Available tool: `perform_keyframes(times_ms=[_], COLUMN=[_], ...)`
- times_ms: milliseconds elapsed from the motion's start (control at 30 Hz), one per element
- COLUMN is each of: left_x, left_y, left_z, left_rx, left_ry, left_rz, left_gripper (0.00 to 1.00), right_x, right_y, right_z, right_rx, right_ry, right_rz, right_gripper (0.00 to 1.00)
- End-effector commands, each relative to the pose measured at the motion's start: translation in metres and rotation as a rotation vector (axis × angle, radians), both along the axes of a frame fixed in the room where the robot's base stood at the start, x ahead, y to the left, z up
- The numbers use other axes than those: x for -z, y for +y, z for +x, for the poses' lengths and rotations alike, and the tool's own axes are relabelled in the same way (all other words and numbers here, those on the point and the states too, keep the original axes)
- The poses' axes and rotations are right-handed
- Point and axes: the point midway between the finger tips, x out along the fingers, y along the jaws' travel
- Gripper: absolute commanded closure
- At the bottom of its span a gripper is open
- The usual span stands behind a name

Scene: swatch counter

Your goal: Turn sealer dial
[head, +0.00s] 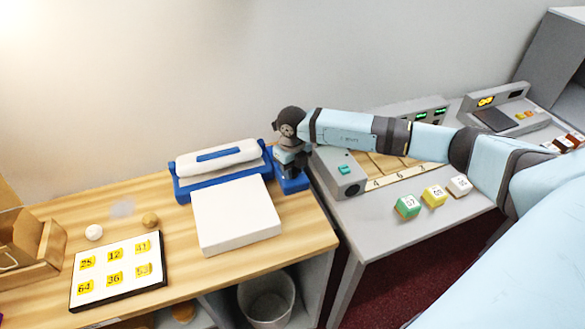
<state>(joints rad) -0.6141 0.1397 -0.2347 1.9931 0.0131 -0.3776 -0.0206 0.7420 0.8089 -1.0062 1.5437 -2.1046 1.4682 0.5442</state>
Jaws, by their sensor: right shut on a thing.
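The sealer (182,192) is a blue and white device at the back of the wooden counter, with a white padded bar on top and a blue block (293,186) at its right end. My right gripper (290,172) points down over that blue block. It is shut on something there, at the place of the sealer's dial. The dial itself is hidden behind the fingers and wrist. My left gripper is not in view.
A white slab (235,215) lies before the sealer. A number board (118,271), two small balls and a wooden box (38,243) are at left. Number cubes (407,206) and a grey device (340,171) stand on the grey table at right. A bin (267,300) is below.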

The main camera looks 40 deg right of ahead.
Motion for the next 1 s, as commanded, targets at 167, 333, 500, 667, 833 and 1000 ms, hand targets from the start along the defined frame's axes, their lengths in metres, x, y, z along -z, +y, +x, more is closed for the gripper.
perform_keyframes(times_ms=[167,333,500,667,833,1000], left_x=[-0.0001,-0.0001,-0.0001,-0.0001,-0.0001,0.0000], left_y=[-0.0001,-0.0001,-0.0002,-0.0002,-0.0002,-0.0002], left_z=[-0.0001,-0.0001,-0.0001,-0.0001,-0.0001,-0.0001], left_rx=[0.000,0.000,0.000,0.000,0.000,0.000], left_ry=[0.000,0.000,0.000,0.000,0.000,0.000], left_rz=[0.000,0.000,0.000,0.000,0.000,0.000], left_gripper=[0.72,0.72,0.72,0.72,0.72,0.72], right_x=[-0.0010,-0.0011,-0.0012,-0.0011,-0.0007,-0.0018], right_y=[-0.0004,-0.0004,-0.0003,-0.0004,-0.0003,-0.0002], right_z=[0.0007,0.0008,0.0009,0.0008,0.0005,0.0004], right_rx=[0.028,0.034,0.034,0.033,0.033,0.033], right_ry=[-0.002,-0.002,-0.003,-0.002,-0.001,-0.001], right_rz=[0.000,0.000,0.000,0.000,0.000,0.000], right_gripper=[0.91,0.91,0.91,0.49,0.42,0.42])
